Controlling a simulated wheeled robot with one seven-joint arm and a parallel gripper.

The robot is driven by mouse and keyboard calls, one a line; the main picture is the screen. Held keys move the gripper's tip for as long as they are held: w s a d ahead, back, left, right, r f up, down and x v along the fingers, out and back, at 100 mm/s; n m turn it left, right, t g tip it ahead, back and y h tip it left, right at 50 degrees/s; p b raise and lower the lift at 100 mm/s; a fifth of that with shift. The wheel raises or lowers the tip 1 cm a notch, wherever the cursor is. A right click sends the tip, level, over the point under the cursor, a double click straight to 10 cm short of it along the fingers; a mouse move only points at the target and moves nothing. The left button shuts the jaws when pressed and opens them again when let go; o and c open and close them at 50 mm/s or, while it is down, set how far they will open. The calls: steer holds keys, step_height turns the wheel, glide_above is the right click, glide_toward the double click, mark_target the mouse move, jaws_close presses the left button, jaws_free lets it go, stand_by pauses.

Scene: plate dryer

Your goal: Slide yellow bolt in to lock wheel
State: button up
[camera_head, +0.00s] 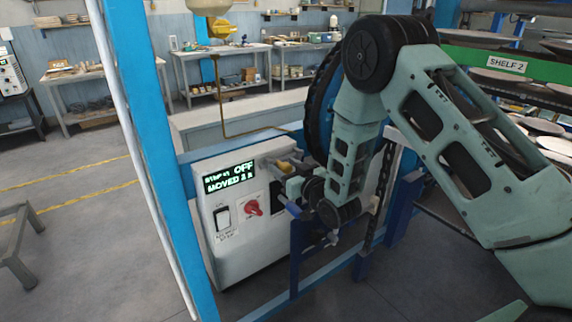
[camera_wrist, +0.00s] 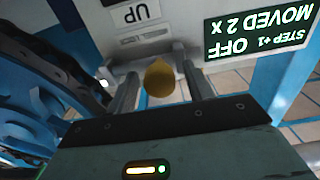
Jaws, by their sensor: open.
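The yellow bolt's rounded knob (camera_wrist: 159,78) shows in the wrist view. My gripper (camera_wrist: 160,70) is open, with one finger on each side of the knob. Gaps show between the knob and both fingers, and I cannot tell how deep the knob sits between them. In the head view, a small yellow piece (camera_head: 285,166) shows at the control box's upper right, beside my wrist. My arm hides most of the bolt and my fingers there. The large dark-rimmed wheel (camera_head: 318,110) stands behind my arm, partly hidden. Whether the bolt engages the wheel cannot be seen.
The white control box (camera_head: 232,235) has a display (camera_head: 229,177) reading OFF and MOVED 2 X, and a red knob (camera_head: 252,208). A blue post (camera_head: 150,130) stands at its left. Shelves with plates (camera_head: 540,125) are at right. Open floor lies at left.

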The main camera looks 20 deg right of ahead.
steer(key=shift+w, duration=0.1)
jaws_close()
steer(key=d+b, duration=0.1)
steer(key=d, duration=0.1)
steer(key=w+d+b, duration=0.1)
steer(key=d, duration=0.1)
steer(key=shift+w, duration=0.15)
steer(key=shift+d, duration=0.1)
jaws_free()
steer(key=shift+d, duration=0.1)
